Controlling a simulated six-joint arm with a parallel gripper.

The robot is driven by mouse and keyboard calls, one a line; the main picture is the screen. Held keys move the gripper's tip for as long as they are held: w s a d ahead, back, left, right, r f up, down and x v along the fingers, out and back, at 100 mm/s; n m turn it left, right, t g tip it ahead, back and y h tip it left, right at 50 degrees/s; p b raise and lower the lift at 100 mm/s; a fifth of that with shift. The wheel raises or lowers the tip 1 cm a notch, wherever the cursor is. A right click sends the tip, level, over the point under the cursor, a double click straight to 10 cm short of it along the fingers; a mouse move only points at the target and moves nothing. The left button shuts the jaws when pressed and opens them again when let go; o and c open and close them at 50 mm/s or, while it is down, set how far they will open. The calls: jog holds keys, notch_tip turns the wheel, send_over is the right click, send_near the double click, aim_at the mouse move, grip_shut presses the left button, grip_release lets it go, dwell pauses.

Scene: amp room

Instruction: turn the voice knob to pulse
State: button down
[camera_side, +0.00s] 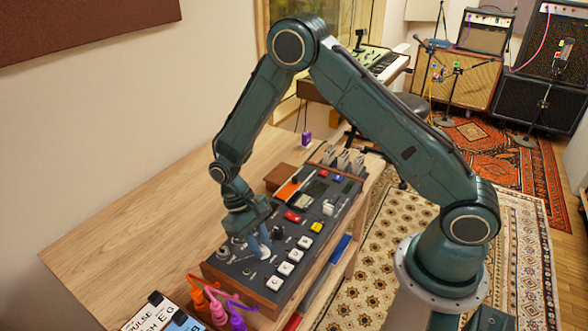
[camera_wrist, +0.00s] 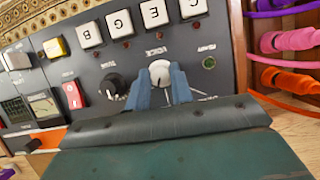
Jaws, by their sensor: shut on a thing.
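The voice knob (camera_wrist: 160,70) is a round pale knob on the dark panel, with its label printed beside it in the wrist view. My gripper (camera_wrist: 161,82) has its two blue-grey fingers on either side of this knob and is shut on it. In the side view my gripper (camera_side: 261,245) points down at the near part of the control panel (camera_side: 232,268). The arm and fingers hide the knob there. Small lettering around the knob is too blurred to read surely, so I cannot tell its setting.
A black knob (camera_wrist: 113,86) sits close to the left finger in the wrist view. Square white buttons (camera_wrist: 155,12) and a red switch (camera_wrist: 73,95) are nearby. Coloured cables (camera_side: 218,305) lie by the panel's near end. The wooden table (camera_side: 130,245) is mostly clear at left.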

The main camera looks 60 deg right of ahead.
jog(key=shift+d+m+t+y, duration=0.15)
jog(key=shift+m+y, duration=0.2)
jog(key=shift+m, duration=0.65)
jog(key=shift+m+t+y, duration=0.15)
jog(key=shift+m+y, duration=0.2)
jog(key=shift+m, duration=0.65)
jog(key=c, duration=1.2)
grip_release()
jog(key=shift+c, duration=0.2)
jog(key=v, duration=1.3)
jog(key=shift+w+r, duration=0.25)
jog(key=shift+r, duration=0.1)
jog(key=shift+d+r, duration=0.1)
jog(key=shift+r, duration=0.05)
